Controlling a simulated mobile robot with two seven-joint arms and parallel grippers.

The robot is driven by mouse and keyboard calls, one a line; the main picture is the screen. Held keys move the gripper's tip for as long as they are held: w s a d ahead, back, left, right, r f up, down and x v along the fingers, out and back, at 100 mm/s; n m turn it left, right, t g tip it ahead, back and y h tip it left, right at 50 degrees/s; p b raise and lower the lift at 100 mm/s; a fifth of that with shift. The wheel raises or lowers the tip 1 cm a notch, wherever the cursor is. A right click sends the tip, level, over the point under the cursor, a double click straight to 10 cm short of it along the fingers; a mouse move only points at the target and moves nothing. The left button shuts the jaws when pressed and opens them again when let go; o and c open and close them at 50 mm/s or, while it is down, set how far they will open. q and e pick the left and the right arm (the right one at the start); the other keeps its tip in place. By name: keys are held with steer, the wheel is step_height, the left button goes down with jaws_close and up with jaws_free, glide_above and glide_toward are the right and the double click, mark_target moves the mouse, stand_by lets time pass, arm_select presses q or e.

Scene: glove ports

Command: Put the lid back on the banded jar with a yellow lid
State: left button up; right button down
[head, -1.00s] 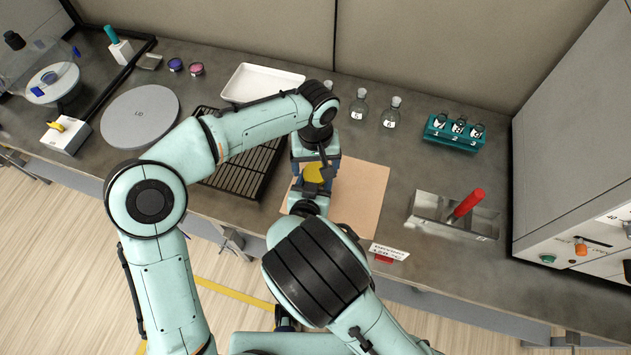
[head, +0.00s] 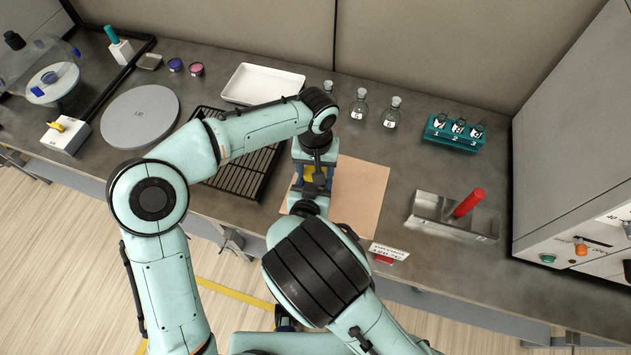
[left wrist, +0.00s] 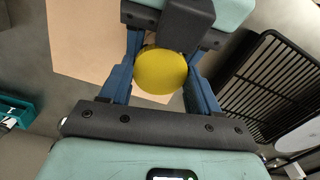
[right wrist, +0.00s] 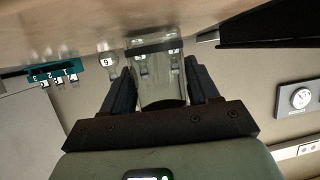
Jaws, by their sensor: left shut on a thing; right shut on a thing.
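The yellow lid (left wrist: 161,71) sits between the fingers of my left gripper (left wrist: 161,62), which is shut on it. The lid also shows as a small yellow patch in the head view (head: 309,173), partly covered by my left gripper. The clear glass jar with a dark band (right wrist: 155,47) is held between the fingers of my right gripper (right wrist: 160,78). In the left wrist view the lid hides the jar, and the right gripper's fingers lie close around it. I cannot tell whether the lid touches the jar's rim.
A tan mat (head: 358,200) lies under the grippers. A black wire rack (head: 243,172) is to their left, with a white tray (head: 262,84) behind. Flasks (head: 390,114) and a teal tube rack (head: 453,133) stand at the back right. A metal holder (head: 428,210) is at right.

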arm_select(q)
steer(key=m, duration=0.8)
steer(key=o, duration=1.2)
steer(key=shift+c, duration=0.2)
steer(key=shift+r, duration=2.25)
steer(key=shift+c, duration=0.4)
